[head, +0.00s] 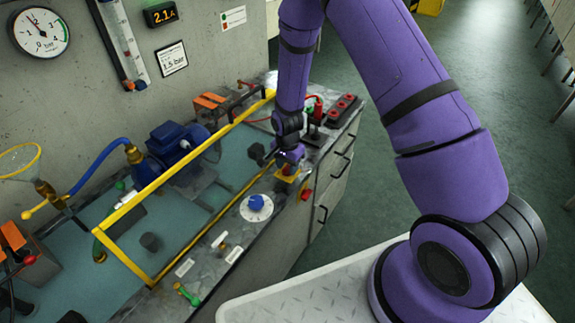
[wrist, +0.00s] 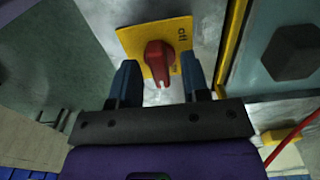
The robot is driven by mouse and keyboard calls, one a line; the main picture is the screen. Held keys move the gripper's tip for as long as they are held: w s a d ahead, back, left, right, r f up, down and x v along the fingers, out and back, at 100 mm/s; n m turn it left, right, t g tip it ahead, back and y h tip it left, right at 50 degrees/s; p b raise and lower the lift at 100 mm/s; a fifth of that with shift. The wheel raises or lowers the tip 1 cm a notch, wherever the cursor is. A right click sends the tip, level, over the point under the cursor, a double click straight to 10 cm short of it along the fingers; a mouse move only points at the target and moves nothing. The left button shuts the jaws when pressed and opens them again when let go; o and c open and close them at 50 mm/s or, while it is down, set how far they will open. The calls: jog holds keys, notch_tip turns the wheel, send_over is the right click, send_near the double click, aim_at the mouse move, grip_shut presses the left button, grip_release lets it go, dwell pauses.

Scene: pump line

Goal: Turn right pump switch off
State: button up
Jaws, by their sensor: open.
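The right pump switch is a red knob (wrist: 158,60) on a yellow plate (wrist: 133,40). The word "off" reads near the plate's right edge in the wrist view, and a smaller marking beside the knob's lower end is too small to read surely. The knob's handle points down the wrist picture, toward my gripper. My gripper (wrist: 160,70) is open, with one dark finger on each side of the knob and a visible gap to both. In the head view my gripper (head: 291,155) is right above the yellow plate (head: 288,175), and the knob is mostly hidden.
A blue knob on a white dial (head: 241,208) sits left of the switch on the bench edge. A yellow frame (head: 125,262) runs along the pump basin.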

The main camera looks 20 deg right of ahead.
grip_shut()
jog(key=shift+n, duration=0.3)
jog(key=n, duration=1.3)
jog(key=shift+n, duration=2.1)
